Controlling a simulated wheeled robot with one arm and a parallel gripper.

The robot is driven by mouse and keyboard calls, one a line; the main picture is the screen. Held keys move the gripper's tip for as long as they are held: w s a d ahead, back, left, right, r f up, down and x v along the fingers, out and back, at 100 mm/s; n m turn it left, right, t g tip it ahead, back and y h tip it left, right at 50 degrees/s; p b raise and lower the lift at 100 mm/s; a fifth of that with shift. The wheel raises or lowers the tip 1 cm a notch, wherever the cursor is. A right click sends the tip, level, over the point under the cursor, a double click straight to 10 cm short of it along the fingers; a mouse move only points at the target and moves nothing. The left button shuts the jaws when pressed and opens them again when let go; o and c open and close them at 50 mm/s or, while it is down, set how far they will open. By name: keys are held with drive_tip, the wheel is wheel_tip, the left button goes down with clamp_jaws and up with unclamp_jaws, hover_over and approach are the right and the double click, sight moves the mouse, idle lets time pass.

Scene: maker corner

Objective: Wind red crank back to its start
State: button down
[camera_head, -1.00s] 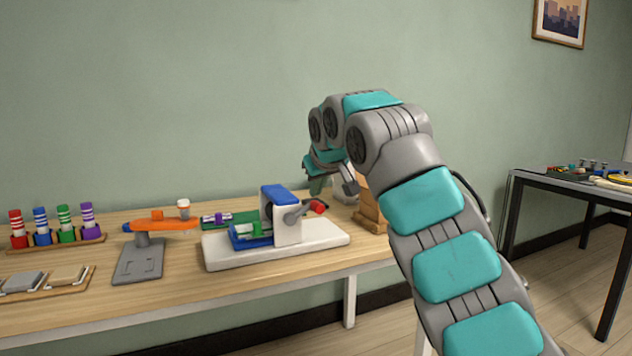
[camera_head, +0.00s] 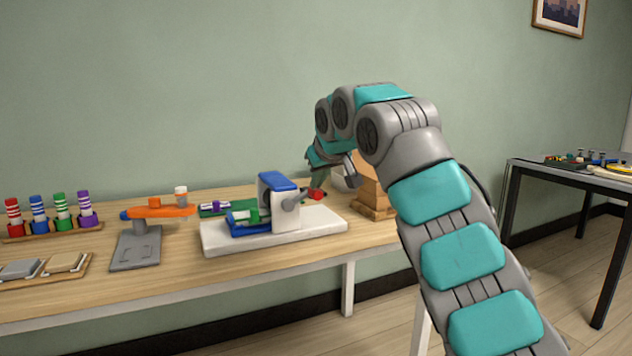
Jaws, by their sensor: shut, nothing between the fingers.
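The red crank knob (camera_head: 316,195) sits at the end of a grey crank arm (camera_head: 295,199) on the right side of the white and blue crank device (camera_head: 286,216). The device stands on a white base (camera_head: 325,224) on the wooden bench. My gripper (camera_head: 320,184) is shut and empty, pointing down right at the knob, with its fingertips just above or beside it. I cannot tell whether they touch. The fingers are small here and partly lost against the knob and the wooden block behind.
A wooden block stand (camera_head: 374,198) is close to the right of my gripper. An orange-armed grey stand (camera_head: 136,250) stands left of the device. A rack with several coloured cylinders (camera_head: 49,232) is at the far left. The bench front is clear.

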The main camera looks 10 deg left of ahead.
drive_tip(key=shift+f, duration=0.15)
drive_tip(key=shift+w+d+f+m+g+y+b, duration=0.35)
drive_tip(key=shift+f+m+g+y+b, duration=0.45)
drive_tip(key=shift+f+m+y+b, duration=0.65)
drive_tip(key=shift+w+d+f+m+g+y+b, duration=0.2)
drive_tip(key=shift+d+f+m+g+y+b, duration=0.25)
drive_tip(key=shift+f+m+g+y+b, duration=0.95)
drive_tip(key=shift+w+d+f+m+g+y+b, duration=0.35)
drive_tip(key=shift+f+y+b, duration=0.55)
drive_tip(key=shift+f+y, duration=1.15)
drive_tip(key=shift+r+t, duration=0.1)
drive_tip(key=shift+t, duration=0.15)
drive_tip(key=shift+d, duration=0.1)
